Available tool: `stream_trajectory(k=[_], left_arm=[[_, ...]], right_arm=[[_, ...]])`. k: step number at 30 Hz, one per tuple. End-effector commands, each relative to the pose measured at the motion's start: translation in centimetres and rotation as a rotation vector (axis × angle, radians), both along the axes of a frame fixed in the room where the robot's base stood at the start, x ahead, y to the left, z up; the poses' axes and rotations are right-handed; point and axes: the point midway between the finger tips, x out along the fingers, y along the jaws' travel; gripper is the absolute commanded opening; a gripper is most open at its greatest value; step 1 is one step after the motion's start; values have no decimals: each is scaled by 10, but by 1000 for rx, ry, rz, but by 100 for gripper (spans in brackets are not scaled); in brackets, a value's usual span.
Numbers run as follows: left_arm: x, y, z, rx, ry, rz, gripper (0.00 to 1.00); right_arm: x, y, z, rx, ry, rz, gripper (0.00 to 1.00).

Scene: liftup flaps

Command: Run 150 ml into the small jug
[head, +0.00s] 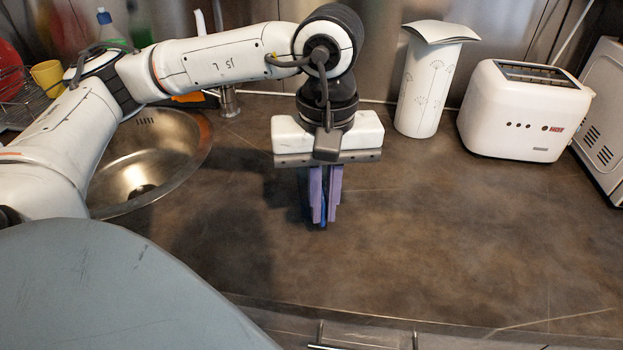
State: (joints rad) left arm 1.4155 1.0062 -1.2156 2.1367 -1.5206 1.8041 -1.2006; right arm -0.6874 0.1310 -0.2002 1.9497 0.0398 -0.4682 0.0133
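No small jug can be made out in the head view. The steel sink (150,160) is at the left, with its drain visible. A metal post (229,101), perhaps the foot of the tap, stands at the sink's back right; my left arm hides what is above it. My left gripper (323,222) points down over the bare counter, right of the sink. Its purple fingers are close together, with a narrow strip of blue between them that may be finger pads. No held object can be made out. My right gripper is not in view.
A white patterned canister (424,90), a white toaster (522,112) and a white appliance (605,110) stand at the back right. The middle and right front of the brown counter (450,230) are clear.

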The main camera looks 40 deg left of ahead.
Motion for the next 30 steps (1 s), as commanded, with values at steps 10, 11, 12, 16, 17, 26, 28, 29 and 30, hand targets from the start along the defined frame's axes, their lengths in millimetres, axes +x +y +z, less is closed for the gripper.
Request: stream_trajectory(k=[10,11,12,16,17,26,28,29,30], left_arm=[[1,0,3,-1,-2,0,0],[1,0,6,-1,-4,0,0],[1,-1,10,-2,-5,0,0],[1,-1,34,-2,-6,1,0],[2,-1,40,-3,-6,1,0],[1,0,93,-1,-4,1,0],[0,0,98,-1,-2,0,0],[0,0,99,-1,-2,0,0],[0,0,100,0,-1,0,0]], right_arm=[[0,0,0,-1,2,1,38],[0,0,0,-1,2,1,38],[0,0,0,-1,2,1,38],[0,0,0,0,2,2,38],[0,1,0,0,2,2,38],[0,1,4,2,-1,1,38],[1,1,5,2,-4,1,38],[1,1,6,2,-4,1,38],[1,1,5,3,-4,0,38]])
